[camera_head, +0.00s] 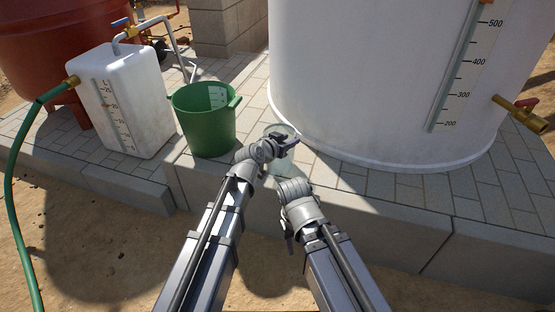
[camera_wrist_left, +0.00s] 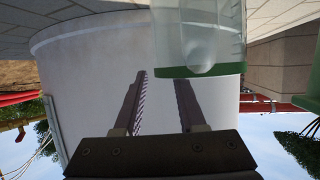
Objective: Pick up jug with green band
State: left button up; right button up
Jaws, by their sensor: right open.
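The clear jug with the green band (camera_wrist_left: 200,40) shows in the left wrist view, upside down in the picture, with the band around its rim. In the head view the jug (camera_head: 284,171) is a pale, translucent shape mostly hidden behind my two arms. My left gripper (camera_head: 286,143) is at the jug's upper part. In the wrist view the left gripper (camera_wrist_left: 160,78) has its fingers apart. The band overlaps the right fingertip, and no grip on the jug shows. My right gripper (camera_head: 289,233) is open, low in front of the ledge, its fingers hard to make out.
A large white tank (camera_head: 365,80) with a brass tap (camera_head: 520,113) stands behind the jug. A green bucket (camera_head: 207,130) and a white container (camera_head: 120,100) with a green hose (camera_head: 22,140) stand left. The paved ledge (camera_head: 400,190) is clear at right.

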pick_arm(q)
jog(key=shift+x, duration=0.75)
grip_shut()
dwell(0.9)
